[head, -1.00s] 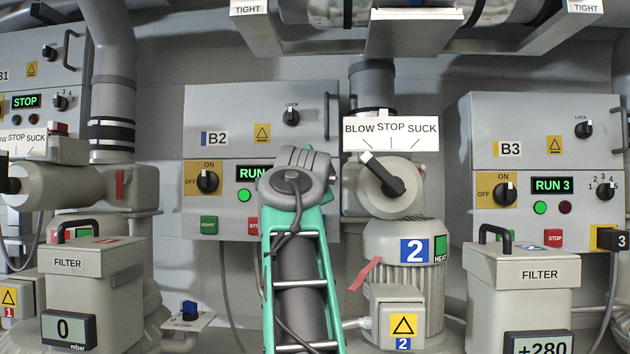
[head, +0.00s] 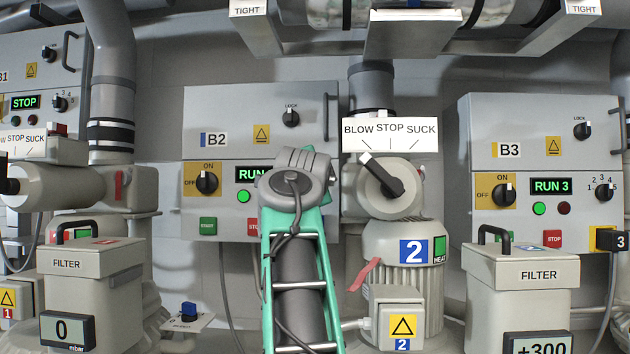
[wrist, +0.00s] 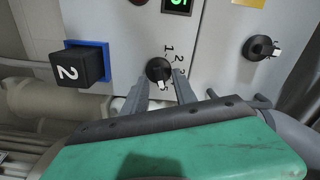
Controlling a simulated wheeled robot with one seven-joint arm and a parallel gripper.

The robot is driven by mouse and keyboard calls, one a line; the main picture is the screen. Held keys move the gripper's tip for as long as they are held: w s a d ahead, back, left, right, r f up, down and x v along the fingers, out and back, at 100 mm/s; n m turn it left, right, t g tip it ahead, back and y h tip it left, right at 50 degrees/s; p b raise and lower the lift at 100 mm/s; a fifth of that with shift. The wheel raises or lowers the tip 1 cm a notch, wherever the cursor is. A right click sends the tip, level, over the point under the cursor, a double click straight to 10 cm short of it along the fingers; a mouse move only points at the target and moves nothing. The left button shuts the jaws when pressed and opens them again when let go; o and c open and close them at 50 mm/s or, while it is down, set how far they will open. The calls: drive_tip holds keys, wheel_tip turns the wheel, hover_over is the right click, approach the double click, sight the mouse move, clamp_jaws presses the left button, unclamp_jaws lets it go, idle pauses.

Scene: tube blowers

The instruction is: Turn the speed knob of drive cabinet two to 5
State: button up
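Drive cabinet two, marked B2 (head: 212,110), stands behind my arm in the head view. Its lit display (head: 250,174) reads RUN, with the rest hidden by my arm. The speed knob is hidden there. In the wrist view the dark round speed knob (wrist: 157,69) shows on the cabinet face, with small numerals 1, 2 and more beside it. Which number its pointer meets is too small to tell. My gripper (wrist: 158,77) is open, with one finger on each side of the knob in the picture. I cannot tell whether the fingers touch it.
A black block marked 2 (wrist: 80,67) on a blue base sticks out left of the knob in the wrist view. The lock knob (wrist: 261,48) is to the right. In the head view a blower (head: 400,255) marked 2 stands right of my arm, with a lever (head: 382,175) above.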

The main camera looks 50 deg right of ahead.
drive_tip(key=b+v, duration=0.2)
drive_tip(key=v, duration=0.5)
drive_tip(key=shift+s+a+b, duration=0.25)
drive_tip(key=shift+a+b, duration=0.05)
drive_tip(key=shift+a, duration=0.05)
